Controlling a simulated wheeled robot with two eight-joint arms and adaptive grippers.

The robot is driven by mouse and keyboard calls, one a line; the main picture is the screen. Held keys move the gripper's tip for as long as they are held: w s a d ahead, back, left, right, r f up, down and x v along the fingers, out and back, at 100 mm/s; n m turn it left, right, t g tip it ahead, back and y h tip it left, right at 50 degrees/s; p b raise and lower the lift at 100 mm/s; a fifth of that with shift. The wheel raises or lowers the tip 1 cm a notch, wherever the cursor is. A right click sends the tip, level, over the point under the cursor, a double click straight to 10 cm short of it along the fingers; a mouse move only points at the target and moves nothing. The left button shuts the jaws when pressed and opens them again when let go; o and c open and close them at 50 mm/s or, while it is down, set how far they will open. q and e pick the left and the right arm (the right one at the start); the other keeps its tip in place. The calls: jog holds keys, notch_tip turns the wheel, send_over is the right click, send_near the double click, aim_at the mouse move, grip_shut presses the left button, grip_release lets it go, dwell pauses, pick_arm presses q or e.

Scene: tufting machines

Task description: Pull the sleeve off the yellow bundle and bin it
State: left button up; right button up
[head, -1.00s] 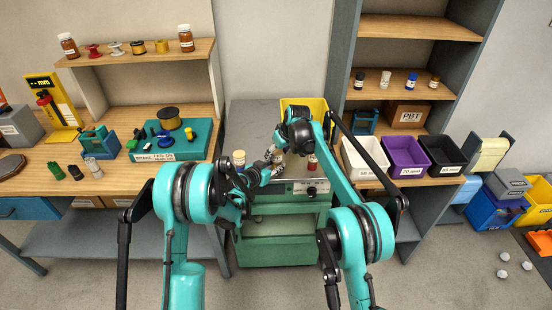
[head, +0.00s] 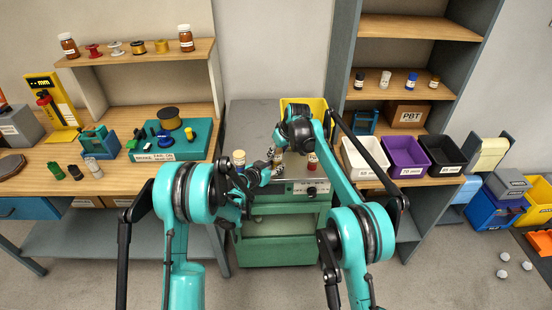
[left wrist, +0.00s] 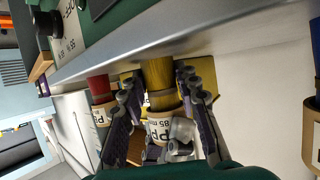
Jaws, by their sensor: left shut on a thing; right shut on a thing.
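The yellow bundle (left wrist: 158,80) stands at the cart's front edge in the left wrist view. A pale sleeve (left wrist: 157,128) marked "PP 85 mm" is around it, with bare yellow bristle showing beyond the sleeve's edge. My left gripper (left wrist: 158,82) has one finger on each side of the bundle, its tips by the bare yellow part. In the head view my left gripper (head: 271,156) comes in low from the left. My right gripper (head: 281,145) is close above it, over the same bundle, and appears shut on the sleeve. Its contact is largely hidden.
A yellow bin (head: 318,104) stands behind. White (head: 361,164), purple (head: 404,166) and black (head: 443,162) bins stand on the right shelf.

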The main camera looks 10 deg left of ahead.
jog(key=shift+r, duration=3)
pick_arm(q)
jog(key=o, duration=1)
jog(key=v, duration=0.8)
pick_arm(e)
jog(key=shift+f, duration=0.1)
